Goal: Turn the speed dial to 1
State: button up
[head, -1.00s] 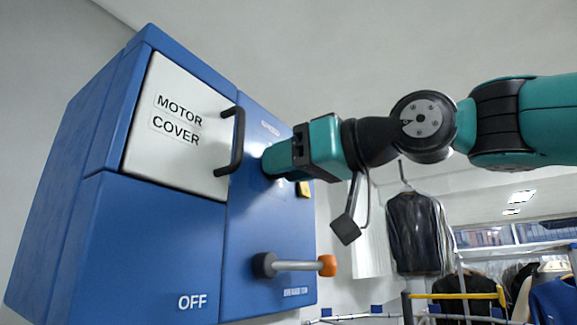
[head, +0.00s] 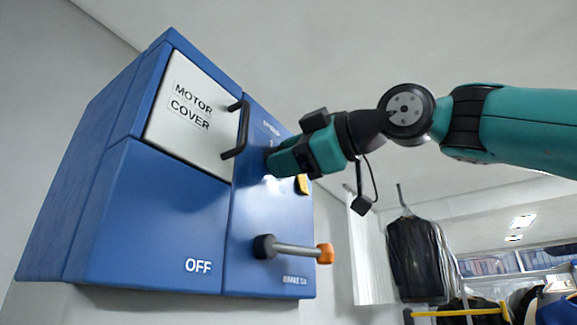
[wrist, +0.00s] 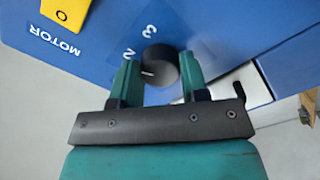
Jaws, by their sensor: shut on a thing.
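The speed dial (wrist: 160,64) is a round black knob with a short white mark, on the blue front of the machine (head: 165,215). In the wrist view it sits between my two green fingers, and my gripper (wrist: 159,72) is shut on it. The white mark points left, toward the left finger. The numerals 3 (wrist: 150,32) and 2 (wrist: 130,52) show beside the dial; the 1 is not readable there. In the head view my gripper (head: 272,161) covers most of the dial below the speed label (head: 271,127).
The motor cover (head: 190,122) with its black handle (head: 240,130) is close left of my gripper. A lever with an orange knob (head: 325,253) sticks out below. A yellow tag (wrist: 64,14) with a 0 is near the dial. Garments (head: 415,260) hang at right.

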jog(key=n+b, duration=0.3)
jog(key=n, duration=1)
jog(key=shift+r, duration=0.1)
jog(key=shift+n, duration=0.3)
jog(key=o, duration=0.9)
